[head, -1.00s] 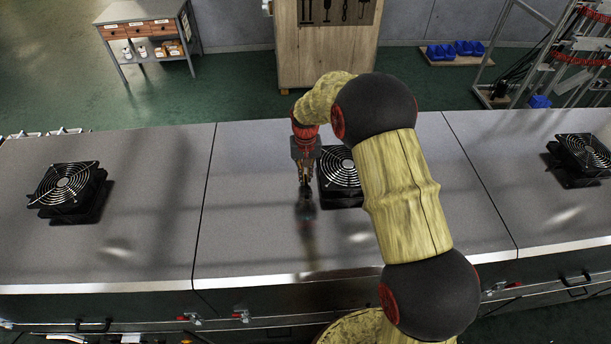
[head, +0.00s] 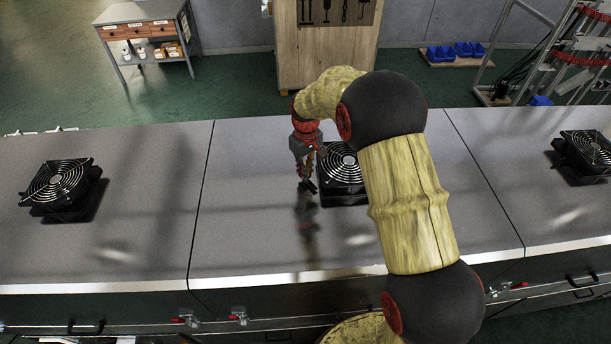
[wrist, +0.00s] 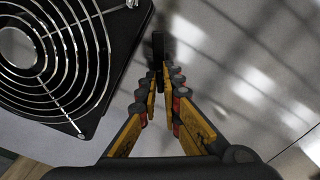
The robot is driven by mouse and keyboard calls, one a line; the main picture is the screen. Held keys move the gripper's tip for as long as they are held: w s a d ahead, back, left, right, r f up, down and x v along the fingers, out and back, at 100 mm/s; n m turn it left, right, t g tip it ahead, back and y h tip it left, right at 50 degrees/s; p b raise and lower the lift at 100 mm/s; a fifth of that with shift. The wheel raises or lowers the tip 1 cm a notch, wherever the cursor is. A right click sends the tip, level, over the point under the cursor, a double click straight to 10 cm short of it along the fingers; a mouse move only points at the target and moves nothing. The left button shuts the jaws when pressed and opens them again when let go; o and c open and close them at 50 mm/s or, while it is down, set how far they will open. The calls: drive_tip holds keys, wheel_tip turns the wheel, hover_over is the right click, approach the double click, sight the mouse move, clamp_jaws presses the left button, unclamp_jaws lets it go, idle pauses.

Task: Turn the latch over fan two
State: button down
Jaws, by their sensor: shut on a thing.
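The middle fan (head: 341,168), black with a round wire guard, sits on the grey top panel, partly hidden by my arm. In the wrist view a fan guard (wrist: 55,55) fills the upper left. My gripper (head: 308,182) is just left of the middle fan, over the panel. In the wrist view my gripper (wrist: 160,92) is shut on a thin dark bar (wrist: 158,48) between its fingertips. I cannot tell whether this bar is the latch, or whether it is fixed to the panel.
Other fans stand on the panels at left (head: 60,188) and right (head: 585,155). Red-handled catches (head: 240,315) line the front below the panel edge. The grey panel (head: 250,225) left of my gripper is clear. A workbench (head: 150,30) and wooden cabinet (head: 325,45) stand behind.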

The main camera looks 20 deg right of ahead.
drive_tip(key=n+b, duration=0.2)
drive_tip(key=n, duration=0.4)
drive_tip(key=shift+d+n, duration=0.1)
drive_tip(key=shift+n, duration=0.2)
drive_tip(key=n+b, duration=0.1)
drive_tip(key=n, duration=0.3)
drive_tip(key=shift+w+n+b, duration=0.15)
drive_tip(key=shift+n+b, duration=0.2)
drive_tip(key=shift+n, duration=0.35)
drive_tip(key=c, duration=2)
unclamp_jaws()
drive_tip(key=shift+c, duration=0.2)
drive_tip(key=shift+o, duration=0.3)
drive_tip(key=shift+r, duration=0.1)
wheel_tip(320, 180, up, 12)
